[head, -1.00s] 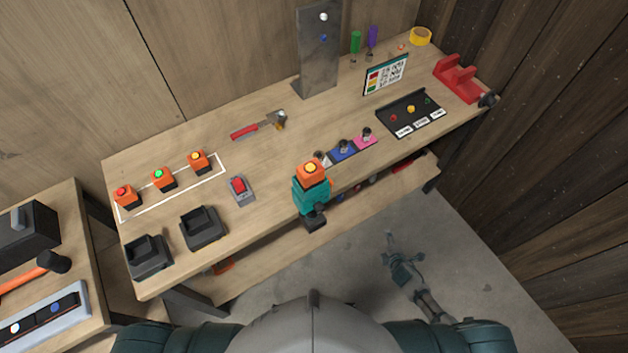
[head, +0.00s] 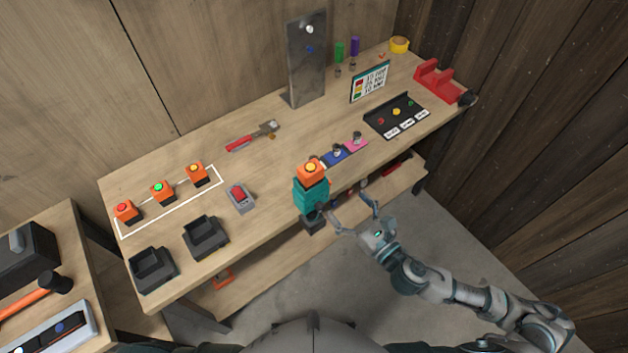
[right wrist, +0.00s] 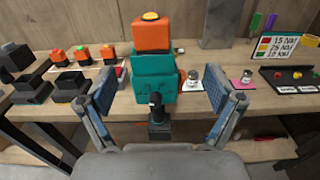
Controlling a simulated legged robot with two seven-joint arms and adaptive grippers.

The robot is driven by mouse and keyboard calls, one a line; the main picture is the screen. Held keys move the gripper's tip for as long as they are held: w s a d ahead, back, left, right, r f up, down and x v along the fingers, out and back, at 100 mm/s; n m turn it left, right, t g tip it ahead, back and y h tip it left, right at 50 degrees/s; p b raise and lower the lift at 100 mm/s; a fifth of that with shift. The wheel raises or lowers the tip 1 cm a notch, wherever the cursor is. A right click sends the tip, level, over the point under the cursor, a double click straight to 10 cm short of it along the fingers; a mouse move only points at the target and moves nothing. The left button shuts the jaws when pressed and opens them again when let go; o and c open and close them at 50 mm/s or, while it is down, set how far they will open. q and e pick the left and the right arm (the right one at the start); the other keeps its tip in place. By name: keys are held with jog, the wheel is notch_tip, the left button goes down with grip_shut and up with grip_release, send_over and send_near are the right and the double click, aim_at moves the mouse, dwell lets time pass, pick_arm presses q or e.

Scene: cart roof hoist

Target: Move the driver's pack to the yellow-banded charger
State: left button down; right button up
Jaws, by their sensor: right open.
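The teal driver (head: 311,194) is at the bench's front edge, with an orange pack (head: 312,170) with a yellow button on top. In the right wrist view, the driver (right wrist: 156,78) and its pack (right wrist: 151,36) are upright between my fingers. My right gripper (head: 350,208) is open, in front of and to the right of the driver; both fingers (right wrist: 158,92) show apart from it in the wrist view. Two black chargers, the left one (head: 153,270) and the right one (head: 206,238), look empty. I cannot make out a yellow band on either. My left gripper is not in view.
Three orange packs with red (head: 125,210), green (head: 162,192) and yellow (head: 197,173) buttons sit by a white outline. A grey device with a red top (head: 240,196) lies between chargers and driver. A red-handled tool (head: 251,136) lies behind. A shelf (head: 268,254) runs below.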

aim_at(316, 179)
jog(key=b+x, duration=0.4)
jog(key=a+b+x, duration=0.1)
jog(key=x, duration=0.1)
jog(key=shift+a+f+b, duration=0.1)
jog(key=shift+a+b, duration=0.15)
jog(key=shift+b, duration=0.15)
jog(key=shift+w+a+p, duration=0.3)
jog(key=shift+w+p, duration=0.1)
jog(key=shift+w, duration=0.15)
jog(key=shift+w+a, duration=0.1)
jog(key=shift+w, duration=0.25)
jog(key=x, duration=0.4)
jog(key=shift+a+f, duration=0.2)
jog(key=shift+f, duration=0.1)
jog(key=shift+w+a, duration=0.2)
jog(key=shift+w, duration=0.05)
jog(key=shift+a, duration=0.2)
jog(key=shift+s, duration=0.1)
jog(key=c, duration=0.7)
jog(key=shift+d, duration=0.3)
jog(key=c, duration=0.8)
